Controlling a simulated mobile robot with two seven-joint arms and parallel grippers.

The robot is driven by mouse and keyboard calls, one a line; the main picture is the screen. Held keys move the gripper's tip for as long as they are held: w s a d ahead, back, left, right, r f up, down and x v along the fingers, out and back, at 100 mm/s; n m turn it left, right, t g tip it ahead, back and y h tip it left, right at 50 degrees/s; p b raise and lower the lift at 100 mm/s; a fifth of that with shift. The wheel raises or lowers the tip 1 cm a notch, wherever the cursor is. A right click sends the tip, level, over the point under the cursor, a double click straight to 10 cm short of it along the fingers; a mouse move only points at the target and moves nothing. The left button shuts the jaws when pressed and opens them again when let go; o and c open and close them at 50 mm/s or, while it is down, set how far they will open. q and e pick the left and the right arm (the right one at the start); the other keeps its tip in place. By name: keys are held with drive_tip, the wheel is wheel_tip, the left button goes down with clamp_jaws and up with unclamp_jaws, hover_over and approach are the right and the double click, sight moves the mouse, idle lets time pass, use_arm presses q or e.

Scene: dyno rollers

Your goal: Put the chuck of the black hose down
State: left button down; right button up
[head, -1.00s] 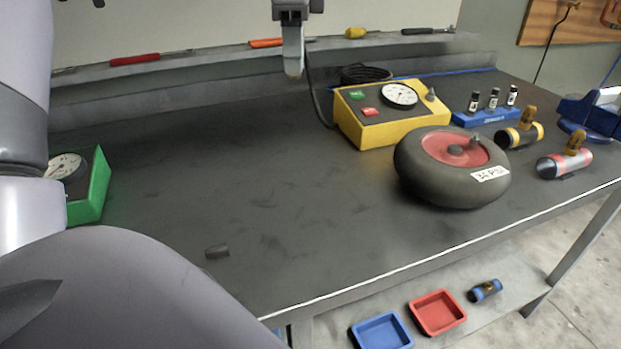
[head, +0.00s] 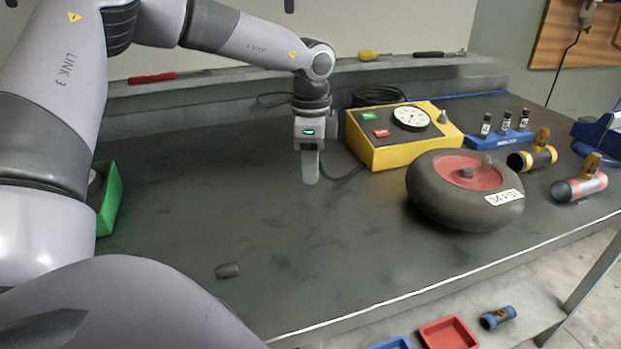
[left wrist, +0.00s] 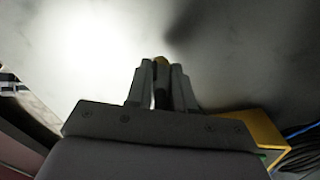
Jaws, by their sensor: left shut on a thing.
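My left gripper (head: 310,180) points down over the bench, left of the yellow gauge box. Its fingers are shut on the chuck, whose brassy tip (left wrist: 161,62) shows between the fingertips in the left wrist view. In the head view the fingers hide the chuck. The black hose (head: 350,173) runs from beside the yellow box (head: 384,156) towards the fingers. I cannot tell whether the chuck touches the bench top (head: 300,235). My right gripper is not in view.
A small dark cap (head: 228,270) lies near the front. A green box (head: 110,200) is at left. The bench middle is clear.

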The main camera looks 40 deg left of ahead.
sight(311, 197)
use_arm(q)
drive_tip(key=shift+f, duration=1.65)
drive_tip(key=shift+f, duration=0.2)
drive_tip(key=c, duration=1)
unclamp_jaws()
drive_tip(key=shift+r, duration=0.35)
wheel_tip(311, 197, up, 12)
drive_tip(key=shift+f, duration=0.1)
